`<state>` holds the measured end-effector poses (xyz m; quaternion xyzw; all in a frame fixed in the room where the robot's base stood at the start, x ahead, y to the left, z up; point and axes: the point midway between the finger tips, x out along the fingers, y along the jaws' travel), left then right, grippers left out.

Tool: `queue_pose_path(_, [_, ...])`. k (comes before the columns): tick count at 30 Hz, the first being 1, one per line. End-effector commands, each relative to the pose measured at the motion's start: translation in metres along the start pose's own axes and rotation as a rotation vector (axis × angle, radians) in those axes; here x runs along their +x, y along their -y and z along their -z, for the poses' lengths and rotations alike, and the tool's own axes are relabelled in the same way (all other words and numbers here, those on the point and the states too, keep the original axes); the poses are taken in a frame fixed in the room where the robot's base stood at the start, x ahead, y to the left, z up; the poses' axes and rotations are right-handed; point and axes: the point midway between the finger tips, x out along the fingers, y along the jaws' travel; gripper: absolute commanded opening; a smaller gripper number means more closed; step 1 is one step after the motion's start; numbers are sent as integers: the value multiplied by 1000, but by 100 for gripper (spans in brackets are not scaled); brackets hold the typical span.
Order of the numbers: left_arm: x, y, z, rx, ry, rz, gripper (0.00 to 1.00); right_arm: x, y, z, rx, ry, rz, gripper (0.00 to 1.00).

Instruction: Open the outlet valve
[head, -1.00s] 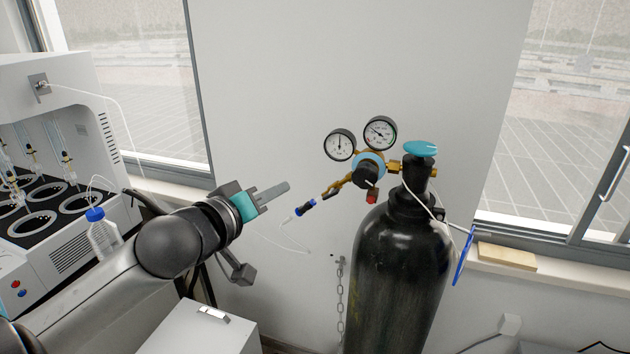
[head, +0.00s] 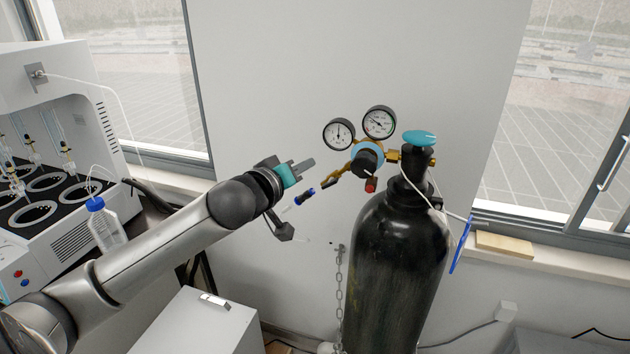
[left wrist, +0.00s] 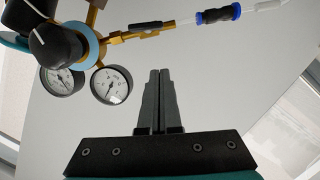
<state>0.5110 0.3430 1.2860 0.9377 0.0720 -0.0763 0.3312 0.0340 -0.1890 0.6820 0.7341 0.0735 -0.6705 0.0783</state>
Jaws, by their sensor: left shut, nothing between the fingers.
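A black gas cylinder (head: 398,265) stands upright, with a turquoise top knob (head: 419,137) and a brass regulator. The regulator has two round gauges (head: 379,122), a black knob with a light blue ring (head: 366,161), and a brass outlet arm (head: 334,173) ending in a blue and black fitting (head: 304,196). My left gripper (head: 307,165) is shut and empty, left of the regulator and just above the fitting in the picture. In the left wrist view its closed fingers (left wrist: 158,100) point toward the wall; the fitting (left wrist: 218,14), outlet arm and black knob (left wrist: 54,42) show beyond them. My right gripper is not in view.
A white distiller (head: 60,170) with several heating wells stands at the left, with a blue-capped bottle (head: 103,226) beside it. A chain (head: 339,290) hangs left of the cylinder. A wooden block (head: 504,243) lies on the right sill.

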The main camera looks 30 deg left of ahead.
Motion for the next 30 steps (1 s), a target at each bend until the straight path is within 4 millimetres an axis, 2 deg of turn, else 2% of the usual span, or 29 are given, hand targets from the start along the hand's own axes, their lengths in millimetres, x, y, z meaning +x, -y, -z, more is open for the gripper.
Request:
queue_pose_path(1, [2,0,-12,-6,5,0,0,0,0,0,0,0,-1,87])
queue_pose_path(3, [4,-1,-22,-4,5,-2,0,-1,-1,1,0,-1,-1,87])
queue_pose_path(9, [7,0,-36,-3,2,-1,0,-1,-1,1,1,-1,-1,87])
queue_pose_path(23, [8,0,-40,-8,3,-2,0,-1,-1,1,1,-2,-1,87])
queue_pose_path(30, [10,1,-48,-88,4,-19,0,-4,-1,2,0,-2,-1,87])
